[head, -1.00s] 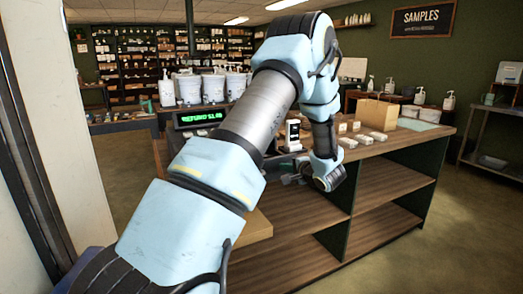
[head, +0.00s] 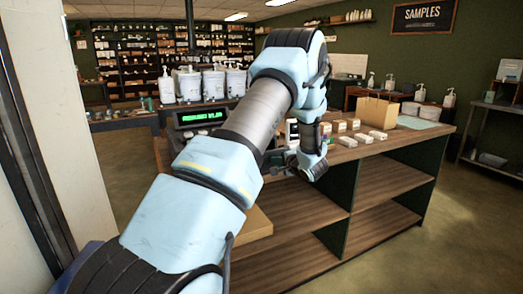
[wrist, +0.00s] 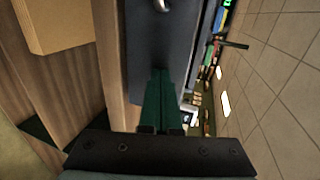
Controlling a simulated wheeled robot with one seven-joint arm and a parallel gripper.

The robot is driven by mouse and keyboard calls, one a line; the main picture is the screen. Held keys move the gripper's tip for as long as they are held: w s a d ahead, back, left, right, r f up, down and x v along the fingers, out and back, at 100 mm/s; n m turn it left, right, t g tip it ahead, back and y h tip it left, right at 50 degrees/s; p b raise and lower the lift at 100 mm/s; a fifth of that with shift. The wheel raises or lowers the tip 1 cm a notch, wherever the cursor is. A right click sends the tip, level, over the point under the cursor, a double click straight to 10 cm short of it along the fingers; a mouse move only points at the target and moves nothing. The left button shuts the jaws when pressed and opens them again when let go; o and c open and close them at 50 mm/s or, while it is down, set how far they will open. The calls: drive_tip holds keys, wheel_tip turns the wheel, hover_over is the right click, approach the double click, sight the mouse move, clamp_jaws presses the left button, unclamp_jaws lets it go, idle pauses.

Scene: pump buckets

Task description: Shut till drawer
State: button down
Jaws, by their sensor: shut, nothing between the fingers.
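The till shows in the head view by its dark display (head: 200,116) with green lettering, on the counter left of my arm. My arm hides most of the till in that view. In the wrist view, a dark grey panel (wrist: 150,50) with a silver fitting, apparently the till drawer's front, lies straight ahead of my fingers. How far the drawer stands out is hard to tell. My gripper (wrist: 163,75) is shut and empty, its green fingers together and pointing at the panel. I cannot tell whether they touch it.
The wooden counter (head: 400,150) has open shelves below. Small boxes (head: 347,141) and a tan bag (head: 378,112) stand on it to the right. A tan wooden block (head: 258,226) juts out below my forearm. White pump buckets (head: 213,84) stand behind the till.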

drive_tip(key=shift+w+a+p, duration=0.25)
drive_tip(key=shift+w+a, duration=0.4)
drive_tip(key=shift+w, duration=0.65)
drive_tip(key=shift+w+a+p, duration=0.3)
drive_tip(key=shift+w+a, duration=0.3)
drive_tip(key=shift+w, duration=0.7)
drive_tip(key=shift+w+a+p, duration=0.25)
drive_tip(key=shift+w+a, duration=0.4)
drive_tip(key=shift+w, duration=0.65)
drive_tip(key=s+d+p, duration=0.4)
drive_tip(key=s+d, duration=0.2)
drive_tip(key=s, duration=0.6)
drive_tip(key=shift+s+p, duration=0.35)
drive_tip(key=shift+s, duration=0.05)
drive_tip(key=s+a+r+n+g+h+b, duration=0.2)
drive_tip(key=s+a+r+n+g+h, duration=0.2)
drive_tip(key=s+r+n+h, duration=0.15)
drive_tip(key=s+a+r+n+g, duration=0.1)
drive_tip(key=s+a, duration=0.3)
drive_tip(key=s, duration=0.4)
drive_tip(key=s+a+r+n+g, duration=0.1)
drive_tip(key=s+a+n+g, duration=0.2)
drive_tip(key=s, duration=0.6)
drive_tip(key=s+a+r+n+g+b, duration=0.1)
drive_tip(key=s+a+n+g, duration=0.1)
drive_tip(key=s+a, duration=0.3)
drive_tip(key=s+g+h, duration=0.1)
drive_tip(key=s, duration=0.3)
drive_tip(key=shift+a+g, duration=0.15)
drive_tip(key=shift+g, duration=0.15)
